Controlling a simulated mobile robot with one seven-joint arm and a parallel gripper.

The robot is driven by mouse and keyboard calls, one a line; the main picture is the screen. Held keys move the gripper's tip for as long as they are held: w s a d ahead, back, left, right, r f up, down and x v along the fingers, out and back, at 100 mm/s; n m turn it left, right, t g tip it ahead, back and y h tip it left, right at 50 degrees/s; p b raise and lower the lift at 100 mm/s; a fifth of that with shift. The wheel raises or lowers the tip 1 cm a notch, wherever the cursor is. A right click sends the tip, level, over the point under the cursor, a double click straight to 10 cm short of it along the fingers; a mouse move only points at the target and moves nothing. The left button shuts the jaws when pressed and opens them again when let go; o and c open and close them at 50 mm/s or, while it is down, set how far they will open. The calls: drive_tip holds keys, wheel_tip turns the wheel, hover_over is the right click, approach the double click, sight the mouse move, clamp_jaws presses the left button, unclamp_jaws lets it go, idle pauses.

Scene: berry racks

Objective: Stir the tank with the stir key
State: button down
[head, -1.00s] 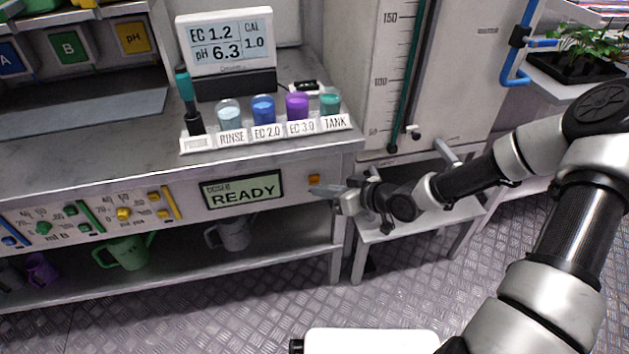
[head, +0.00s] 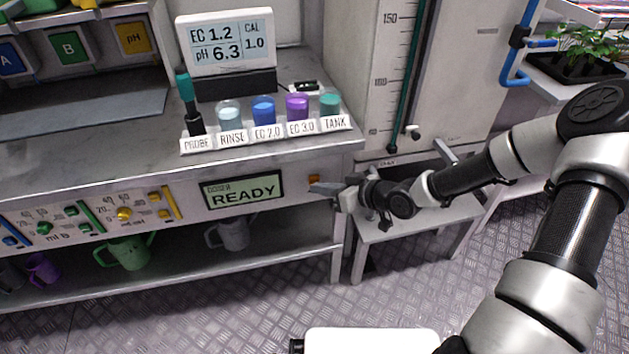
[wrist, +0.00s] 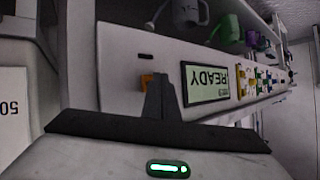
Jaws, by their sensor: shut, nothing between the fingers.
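The stir key looks to be the small orange button (head: 314,179) on the bench's front panel, right of the READY display (head: 243,190). It also shows in the wrist view (wrist: 146,80), partly hidden behind my fingers. My gripper (head: 314,188) is shut and empty, with its fingertips just below the key in the head view. In the wrist view my gripper (wrist: 159,80) overlaps the key's edge. I cannot tell whether it touches the panel. The tank (head: 450,75) is the tall pale vessel with a level scale, at the back right.
A meter (head: 228,45) stands on the bench behind a labelled rack of cups (head: 265,138). Green (head: 124,252) and grey (head: 234,235) jugs stand on the shelf below the panel. A low stand (head: 415,222) is right of the bench. The floor in front is clear.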

drive_tip(key=shift+w+a, duration=0.1)
drive_tip(key=shift+w, duration=0.35)
idle(0.5)
drive_tip(key=shift+s, duration=0.15)
drive_tip(key=shift+s+d, duration=0.25)
drive_tip(key=shift+s, duration=0.45)
drive_tip(key=shift+s, duration=0.1)
drive_tip(key=shift+s+d+p, duration=0.1)
drive_tip(key=shift+s+d, duration=0.15)
drive_tip(key=shift+s, duration=0.5)
drive_tip(key=shift+s+d+p, duration=0.15)
drive_tip(key=shift+s+d, duration=0.05)
drive_tip(key=shift+s, duration=0.6)
drive_tip(key=shift+s+d+p, duration=0.1)
drive_tip(key=shift+s+d, duration=0.15)
drive_tip(key=shift+s, duration=0.5)
